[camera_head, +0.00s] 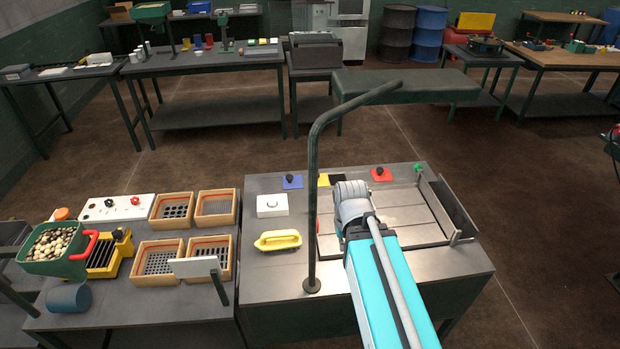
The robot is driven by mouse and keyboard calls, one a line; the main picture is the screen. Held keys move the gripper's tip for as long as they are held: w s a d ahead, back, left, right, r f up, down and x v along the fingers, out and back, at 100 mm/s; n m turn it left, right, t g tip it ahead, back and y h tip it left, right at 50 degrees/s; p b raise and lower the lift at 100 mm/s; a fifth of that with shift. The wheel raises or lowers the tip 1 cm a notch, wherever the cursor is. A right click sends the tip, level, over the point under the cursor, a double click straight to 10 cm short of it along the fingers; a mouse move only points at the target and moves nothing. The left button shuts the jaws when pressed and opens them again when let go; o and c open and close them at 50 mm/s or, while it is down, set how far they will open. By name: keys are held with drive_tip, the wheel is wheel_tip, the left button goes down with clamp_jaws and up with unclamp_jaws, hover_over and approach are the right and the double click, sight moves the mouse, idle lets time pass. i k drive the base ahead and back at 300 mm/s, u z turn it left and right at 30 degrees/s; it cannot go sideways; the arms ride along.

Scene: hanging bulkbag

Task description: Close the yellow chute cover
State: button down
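The yellow chute cover (324,181) shows as a small flat yellow patch near the back edge of the dark grey worktable. It lies between a blue cover (292,182) and a red cover (381,174), both with black knobs. The curved post and my grey wrist hide part of it, and I cannot tell whether it is open. A small dark shape at its right side is unclear. My arm reaches in from the bottom right, with its wrist just in front of and to the right of the yellow cover. My gripper is hidden behind the wrist.
A dark curved post (312,220) rises left of my arm. A white box (271,205) and a yellow handled block (278,241) sit on the worktable's left. A low-walled tray (420,221) fills its right. Wooden sieve boxes (158,262) stand on the left table.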

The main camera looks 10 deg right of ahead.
sight(323, 177)
drive_tip(key=k, duration=1.2)
drive_tip(key=z, duration=0.5)
drive_tip(key=i, duration=1.9)
drive_tip(key=u, duration=0.5)
